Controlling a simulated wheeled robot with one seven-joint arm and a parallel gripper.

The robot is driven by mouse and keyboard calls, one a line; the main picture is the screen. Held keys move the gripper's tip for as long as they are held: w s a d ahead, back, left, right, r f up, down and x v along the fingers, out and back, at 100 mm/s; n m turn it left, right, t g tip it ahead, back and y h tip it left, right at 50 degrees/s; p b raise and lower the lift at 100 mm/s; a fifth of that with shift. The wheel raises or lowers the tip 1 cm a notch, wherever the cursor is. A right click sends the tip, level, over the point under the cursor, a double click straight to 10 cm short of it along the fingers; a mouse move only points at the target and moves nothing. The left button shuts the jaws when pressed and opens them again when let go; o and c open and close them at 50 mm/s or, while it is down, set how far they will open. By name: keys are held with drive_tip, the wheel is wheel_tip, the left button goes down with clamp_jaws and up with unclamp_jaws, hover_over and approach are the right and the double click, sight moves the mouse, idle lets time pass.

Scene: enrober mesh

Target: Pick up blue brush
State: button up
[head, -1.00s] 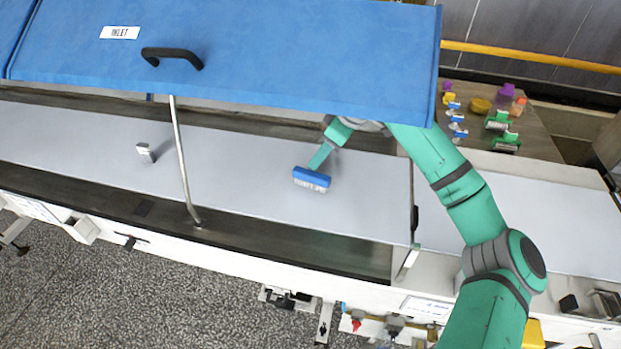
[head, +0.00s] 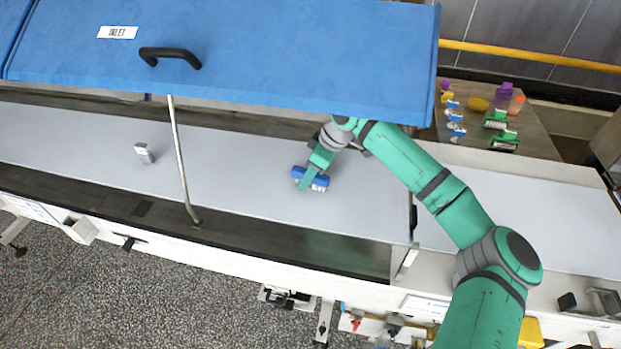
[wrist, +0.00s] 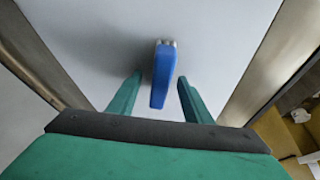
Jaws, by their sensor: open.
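The blue brush (head: 322,181) lies on the pale grey belt under the raised blue lid, with whitish bristles along its lower edge. In the wrist view the brush (wrist: 163,76) stands between the two green fingers of my gripper (wrist: 156,92), with a gap on each side. My gripper (head: 308,180) is open and reaches down over the brush in the head view. Its finger covers part of the brush there. I cannot tell how far the fingertips are above the belt.
The blue lid (head: 230,55) hangs over the belt (head: 250,165), close above my wrist. A metal strut (head: 181,160) stands left of the brush. A small grey-white block (head: 144,152) lies farther left. A side table (head: 535,135) at right holds several coloured brushes and containers.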

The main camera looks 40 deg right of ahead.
drive_tip(key=shift+f, duration=0.25)
idle(0.4)
clamp_jaws()
